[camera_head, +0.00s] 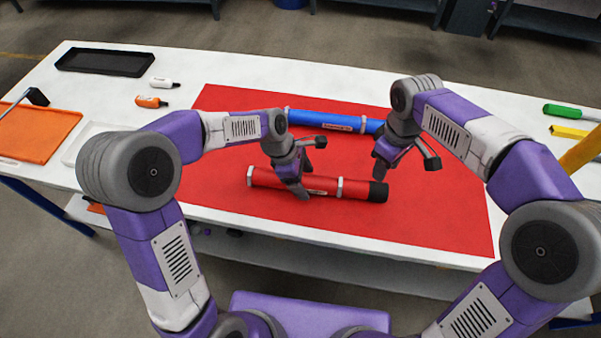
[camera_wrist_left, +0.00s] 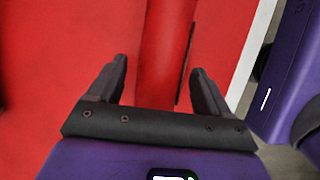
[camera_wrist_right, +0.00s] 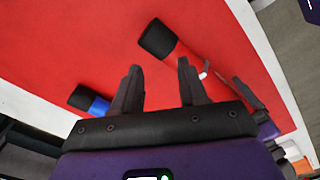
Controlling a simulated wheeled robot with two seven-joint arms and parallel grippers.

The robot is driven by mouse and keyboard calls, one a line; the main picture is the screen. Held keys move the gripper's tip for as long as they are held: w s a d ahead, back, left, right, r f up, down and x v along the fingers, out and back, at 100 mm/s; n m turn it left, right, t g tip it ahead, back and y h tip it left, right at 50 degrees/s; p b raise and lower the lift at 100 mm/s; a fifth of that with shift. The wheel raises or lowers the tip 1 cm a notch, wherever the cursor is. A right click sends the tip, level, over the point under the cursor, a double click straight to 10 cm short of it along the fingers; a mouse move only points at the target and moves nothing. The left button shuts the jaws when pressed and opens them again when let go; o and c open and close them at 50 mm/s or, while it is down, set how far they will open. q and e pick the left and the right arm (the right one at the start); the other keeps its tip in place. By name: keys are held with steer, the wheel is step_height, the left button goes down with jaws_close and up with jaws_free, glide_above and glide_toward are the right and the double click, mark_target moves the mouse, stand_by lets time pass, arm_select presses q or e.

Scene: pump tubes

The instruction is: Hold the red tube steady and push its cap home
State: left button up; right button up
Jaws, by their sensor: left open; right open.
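The red tube (camera_head: 325,187) lies on the red mat (camera_head: 440,220), with white bands and a black cap (camera_head: 378,192) at its right end. My left gripper (camera_head: 300,181) is open over the tube's left half; in the left wrist view the tube (camera_wrist_left: 163,50) runs between the two fingers (camera_wrist_left: 158,85). Contact cannot be told. My right gripper (camera_head: 400,168) is open above and behind the cap end. In the right wrist view the black cap (camera_wrist_right: 157,39) shows beyond the open, empty fingers (camera_wrist_right: 160,82). How far the cap sits on the tube cannot be told.
A blue tube (camera_head: 335,121) lies behind, partly hidden by my right arm; its dark end (camera_wrist_right: 80,95) shows in the right wrist view. A black tray (camera_head: 105,61), small bottles (camera_head: 151,101) and an orange tray (camera_head: 35,130) are left. A green-handled tool (camera_head: 563,111) lies right.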

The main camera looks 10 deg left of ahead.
arm_select(q)
steer(key=c, duration=1.4)
arm_select(e)
steer(key=c, duration=0.7)
steer(key=shift+d+f, duration=0.1)
steer(key=shift+d, duration=0.1)
jaws_close()
steer(key=w+d+f+m+y, duration=0.2)
steer(key=d+m+y, duration=0.7)
steer(key=d, duration=0.8)
steer(key=shift+w+f+m, duration=0.15)
steer(key=shift+f+m, duration=0.35)
steer(key=shift+f, duration=0.1)
